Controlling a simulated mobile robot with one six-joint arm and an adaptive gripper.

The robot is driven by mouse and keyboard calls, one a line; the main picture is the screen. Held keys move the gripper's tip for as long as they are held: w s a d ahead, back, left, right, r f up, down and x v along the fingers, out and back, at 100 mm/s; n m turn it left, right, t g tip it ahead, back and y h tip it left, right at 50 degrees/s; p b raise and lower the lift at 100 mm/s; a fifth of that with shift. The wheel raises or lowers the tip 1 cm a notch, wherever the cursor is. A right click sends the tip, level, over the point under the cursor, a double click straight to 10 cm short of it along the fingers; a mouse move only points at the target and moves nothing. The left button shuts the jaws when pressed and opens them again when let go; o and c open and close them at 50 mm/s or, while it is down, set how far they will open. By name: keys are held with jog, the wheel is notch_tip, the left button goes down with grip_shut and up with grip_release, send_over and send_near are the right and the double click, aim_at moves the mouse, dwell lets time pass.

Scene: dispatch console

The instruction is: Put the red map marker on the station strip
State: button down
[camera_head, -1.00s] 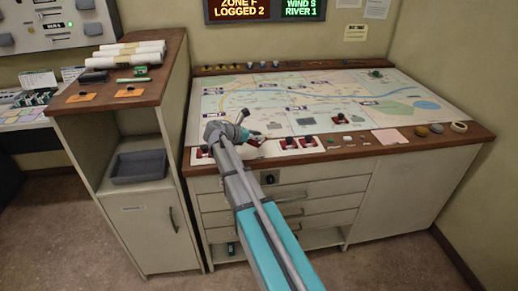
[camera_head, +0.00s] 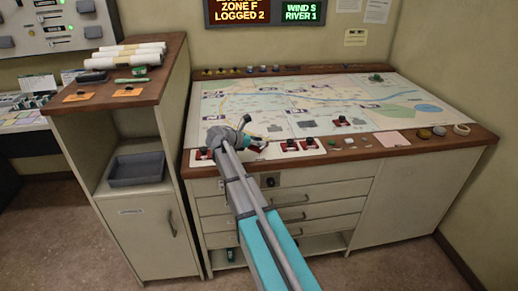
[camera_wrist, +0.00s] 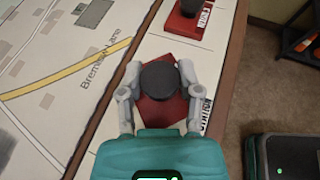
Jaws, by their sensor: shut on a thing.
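My gripper (camera_wrist: 160,82) is shut on a red map marker (camera_wrist: 157,112) with a round black knob, fingers on both sides of the knob. In the wrist view the marker's red base is over the white station strip (camera_wrist: 140,57), beside a printed label, slightly turned. I cannot tell whether it touches the strip. In the head view my gripper (camera_head: 248,141) is at the table's front edge, and the arm partly hides the held marker. The station strip (camera_head: 273,154) runs along this edge, with other red markers (camera_head: 290,146) on it to both sides.
The map (camera_head: 270,105) lies behind the strip, with another dark-knobbed red marker (camera_head: 340,121) on it. A pink pad (camera_head: 391,138) and a tape ring (camera_head: 462,129) lie to the right. A side cabinet (camera_head: 130,90) stands on the left.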

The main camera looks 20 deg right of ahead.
jog(key=shift+f+b, duration=0.7)
jog(key=shift+f, duration=0.3)
jog(key=shift+f, duration=0.15)
jog(key=shift+c, duration=1.4)
grip_release()
jog(key=shift+r, duration=0.25)
jog(key=p+v, duration=0.4)
jog(key=v, duration=0.8)
jog(key=shift+p, duration=0.35)
jog(key=shift+s, duration=0.15)
